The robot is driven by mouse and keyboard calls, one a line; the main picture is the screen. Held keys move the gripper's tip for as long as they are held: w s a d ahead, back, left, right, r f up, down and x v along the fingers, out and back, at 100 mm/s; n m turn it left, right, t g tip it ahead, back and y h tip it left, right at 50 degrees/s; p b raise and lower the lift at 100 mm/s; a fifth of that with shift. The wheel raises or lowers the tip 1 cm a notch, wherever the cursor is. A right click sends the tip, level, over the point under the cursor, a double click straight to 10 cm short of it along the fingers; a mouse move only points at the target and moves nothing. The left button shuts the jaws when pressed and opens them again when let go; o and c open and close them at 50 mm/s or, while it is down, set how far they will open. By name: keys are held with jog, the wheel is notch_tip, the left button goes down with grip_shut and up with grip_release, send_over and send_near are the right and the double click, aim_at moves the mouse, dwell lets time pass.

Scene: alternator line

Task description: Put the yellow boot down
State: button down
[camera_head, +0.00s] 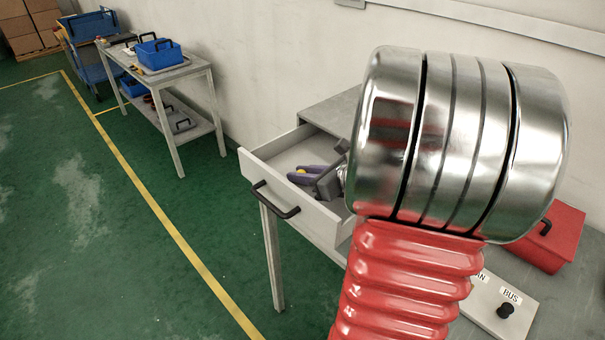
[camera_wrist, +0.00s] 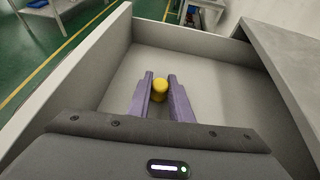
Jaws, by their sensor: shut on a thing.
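The yellow boot (camera_wrist: 160,88) is a small rounded yellow piece between the purple fingers of my gripper (camera_wrist: 161,82) in the wrist view. The fingers touch it on both sides, and it is over the inside of an open drawer (camera_wrist: 220,72). I cannot tell whether it touches the drawer floor. My arm hides the right part of the drawer there.
The drawer is pulled out of a grey workbench (camera_head: 345,103) and its pale walls surround my gripper. A red box (camera_head: 548,238) and a labelled panel (camera_head: 497,297) sit at the right. Another table (camera_head: 186,73) with blue bins stands back left. Green floor is clear at left.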

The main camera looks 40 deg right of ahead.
jog(key=shift+s+a+f, duration=0.2)
jog(key=shift+f, duration=0.6)
jog(key=c, duration=1.6)
grip_release()
jog(key=shift+r, duration=0.1)
jog(key=shift+w+r, duration=0.15)
jog(key=shift+r, duration=0.4)
jog(key=v, duration=1.2)
jog(key=shift+d+r, duration=0.15)
jog(key=shift+r, duration=0.2)
jog(key=shift+w, duration=0.1)
